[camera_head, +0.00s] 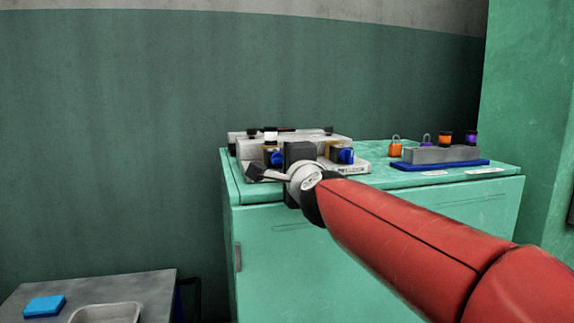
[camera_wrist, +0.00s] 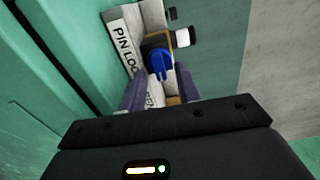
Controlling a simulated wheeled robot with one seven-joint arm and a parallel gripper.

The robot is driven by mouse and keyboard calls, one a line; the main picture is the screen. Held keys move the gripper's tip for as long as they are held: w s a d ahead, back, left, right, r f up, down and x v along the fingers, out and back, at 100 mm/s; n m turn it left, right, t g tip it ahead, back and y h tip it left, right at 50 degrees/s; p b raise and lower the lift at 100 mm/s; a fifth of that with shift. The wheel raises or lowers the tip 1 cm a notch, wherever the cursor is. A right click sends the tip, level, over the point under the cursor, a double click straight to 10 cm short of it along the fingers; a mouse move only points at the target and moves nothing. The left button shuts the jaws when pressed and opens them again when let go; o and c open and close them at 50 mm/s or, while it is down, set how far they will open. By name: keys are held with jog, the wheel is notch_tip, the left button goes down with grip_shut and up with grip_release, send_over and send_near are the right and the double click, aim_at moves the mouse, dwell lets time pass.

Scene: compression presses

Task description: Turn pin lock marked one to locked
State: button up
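A blue pin lock knob (camera_wrist: 160,63) on a tan mount shows in the wrist view, beside a white plate (camera_wrist: 124,42) lettered "PIN LOC", the rest hidden by a finger. My gripper (camera_wrist: 160,86) is open, its two purple fingers apart, with the knob just beyond and between the tips. I cannot tell whether a finger touches it. In the head view two blue knobs show on the pale fixture, a left one (camera_head: 277,159) and a right one (camera_head: 346,156). My dark gripper hand stands between them and hides part of the fixture. The number marking is not readable.
The fixture stands on a green cabinet (camera_head: 375,240). To its right, a blue-based grey rack (camera_head: 440,155) holds padlocks and orange and purple pieces. A low grey table (camera_head: 150,290) with a blue block (camera_head: 44,306) and a metal tray (camera_head: 105,313) is at lower left.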

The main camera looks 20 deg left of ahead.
jog(key=b+v, duration=0.1)
jog(key=v, duration=0.7)
jog(key=shift+a, duration=0.1)
jog(key=s+d+f+n+g+h+p, duration=0.3)
jog(key=s+d+f, duration=0.3)
jog(key=d, duration=0.3)
jog(key=s+d+f+n+g+h+p, duration=0.3)
jog(key=s+d+f, duration=0.4)
jog(key=d, duration=0.3)
jog(key=s+d+f+n+g+h+p, duration=0.3)
jog(key=s+d+f+n+p, duration=0.2)
jog(key=s+d, duration=0.3)
jog(key=shift+s+d+f+n+g+h, duration=0.35)
jog(key=shift+d+f, duration=0.4)
jog(key=shift+d, duration=0.35)
